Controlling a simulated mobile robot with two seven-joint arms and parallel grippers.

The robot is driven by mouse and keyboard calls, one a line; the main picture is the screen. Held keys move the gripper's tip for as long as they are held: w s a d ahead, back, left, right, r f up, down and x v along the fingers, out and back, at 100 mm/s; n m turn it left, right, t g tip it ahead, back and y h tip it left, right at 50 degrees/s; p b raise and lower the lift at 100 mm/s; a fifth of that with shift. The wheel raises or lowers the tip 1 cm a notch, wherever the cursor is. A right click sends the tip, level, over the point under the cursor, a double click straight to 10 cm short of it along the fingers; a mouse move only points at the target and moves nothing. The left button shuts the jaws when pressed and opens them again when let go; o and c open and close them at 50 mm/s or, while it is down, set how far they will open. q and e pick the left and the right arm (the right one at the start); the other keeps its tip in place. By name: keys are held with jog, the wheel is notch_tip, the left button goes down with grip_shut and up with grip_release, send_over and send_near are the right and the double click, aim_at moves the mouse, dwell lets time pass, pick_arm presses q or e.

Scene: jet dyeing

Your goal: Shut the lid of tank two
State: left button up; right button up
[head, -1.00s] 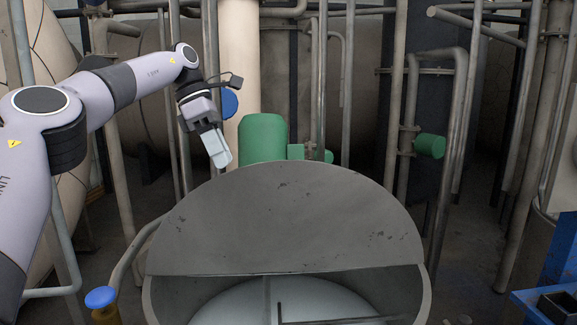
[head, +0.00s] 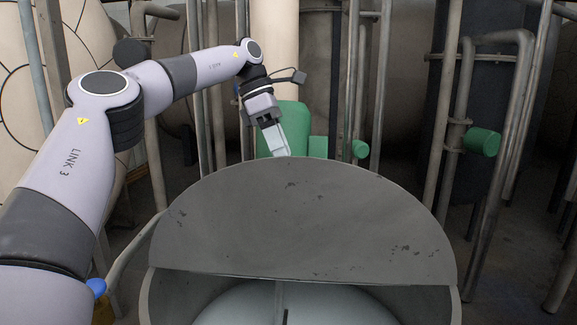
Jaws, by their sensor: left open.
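The grey, scuffed half-round lid (head: 310,220) stands raised at the back of the tank (head: 452,303) at the bottom middle of the head view. The front of the tank's mouth is open, and pale liquid or a pale surface (head: 320,305) shows inside. My left gripper (head: 282,148) is just above and behind the lid's top edge, left of its middle, pointing down. Its fingertips are close to the rim; I cannot tell whether they touch it. Nothing shows between its fingers. My right gripper is out of view.
A green motor-like cylinder (head: 293,117) stands behind the lid, next to my left gripper. Vertical pipes (head: 357,85) crowd the back. A green cylinder (head: 482,141) sticks out of the pipework at right. A blue knob (head: 97,287) is at lower left, partly behind my arm.

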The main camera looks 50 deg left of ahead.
aim_at(287, 166)
pick_arm(q)
jog(key=shift+x, duration=2.05)
grip_shut()
